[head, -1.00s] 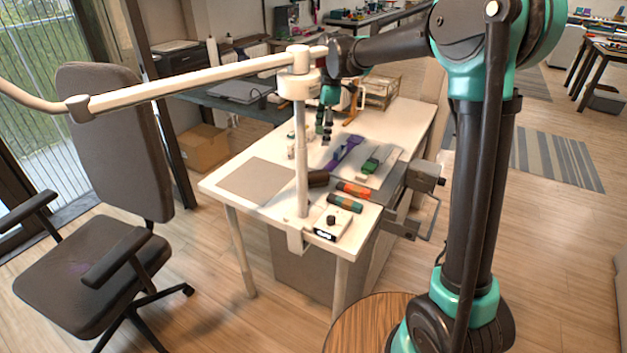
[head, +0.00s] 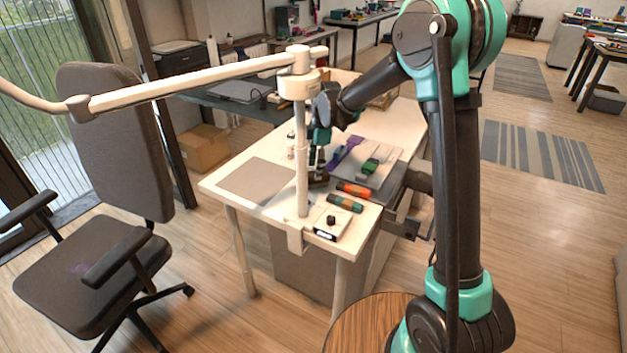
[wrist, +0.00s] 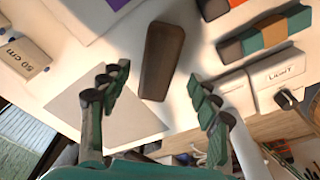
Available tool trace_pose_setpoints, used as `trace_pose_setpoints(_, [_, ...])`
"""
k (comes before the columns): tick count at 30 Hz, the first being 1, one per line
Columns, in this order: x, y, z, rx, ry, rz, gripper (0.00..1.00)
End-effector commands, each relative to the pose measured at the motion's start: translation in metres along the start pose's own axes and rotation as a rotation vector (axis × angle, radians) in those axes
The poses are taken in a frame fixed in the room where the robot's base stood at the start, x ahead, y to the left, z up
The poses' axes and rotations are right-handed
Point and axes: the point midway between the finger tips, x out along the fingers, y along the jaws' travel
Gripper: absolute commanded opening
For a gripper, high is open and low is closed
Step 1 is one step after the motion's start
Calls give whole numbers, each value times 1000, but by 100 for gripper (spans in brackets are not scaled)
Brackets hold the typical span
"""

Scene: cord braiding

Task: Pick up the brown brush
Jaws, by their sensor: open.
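The brown brush (head: 320,181) lies on the white table just right of the lamp post in the head view, partly hidden by my gripper. In the wrist view it is a dark brown, rounded oblong block (wrist: 161,58), upright in the picture, near the top centre. My gripper (head: 317,166) is above the brush, pointing down. In the wrist view my gripper (wrist: 157,88) is open, with a finger on each side of the brush's lower end. The gap between the fingers is empty, and no contact shows.
The white lamp post (head: 301,150) stands close to the left of my gripper. A white switch box (head: 333,224) is at the front edge. A grey mat (head: 256,182) lies left.

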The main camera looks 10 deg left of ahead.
Motion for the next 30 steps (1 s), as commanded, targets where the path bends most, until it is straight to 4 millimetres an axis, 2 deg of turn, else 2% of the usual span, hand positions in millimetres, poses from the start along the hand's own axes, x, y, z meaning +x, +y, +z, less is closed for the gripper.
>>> trace_pose_setpoints(6, [32,3,0,0,0,0,62])
trace_pose_setpoints(9, [41,3,0,0,0,0,62])
trace_pose_setpoints(18, [45,2,0,0,0,0,61])
trace_pose_setpoints(30, [44,2,0,0,0,0,11])
